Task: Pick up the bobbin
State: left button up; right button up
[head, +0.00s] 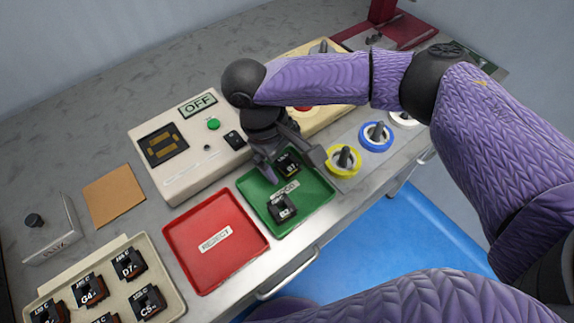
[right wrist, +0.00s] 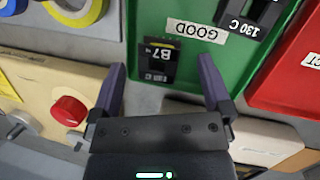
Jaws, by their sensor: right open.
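A black bobbin labelled B7 (head: 289,165) sits in the green GOOD tray (head: 325,196), near its far edge. In the right wrist view the bobbin (right wrist: 157,62) shows between the two spread fingers, with clear gaps on both sides. My right gripper (head: 290,160) is open and empty over it; its fingers (right wrist: 162,68) partly hide the bobbin in the head view. Whether they reach down to its height I cannot tell. A second black bobbin (head: 282,208) lies in the same tray nearer the front. My left gripper is not in view.
The red REJECT tray (head: 240,248) is left of the green tray. A beige tray (head: 170,290) holds several bobbins. The winder box marked OFF (head: 180,165) stands behind. Yellow (head: 342,162) and blue (head: 377,137) spools stand on the right. A beige unit with a red button (right wrist: 68,110) is near the gripper.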

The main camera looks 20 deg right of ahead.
jog(key=shift+s+d+f, duration=0.1)
jog(key=shift+f, duration=0.5)
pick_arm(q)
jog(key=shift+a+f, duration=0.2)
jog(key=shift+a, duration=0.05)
pick_arm(e)
jog(key=shift+r, duration=0.1)
jog(key=c, duration=1.3)
notch_tip(320, 180, up, 10)
jog(key=p, duration=0.4)
jog(key=shift+p, duration=0.3)
grip_shut()
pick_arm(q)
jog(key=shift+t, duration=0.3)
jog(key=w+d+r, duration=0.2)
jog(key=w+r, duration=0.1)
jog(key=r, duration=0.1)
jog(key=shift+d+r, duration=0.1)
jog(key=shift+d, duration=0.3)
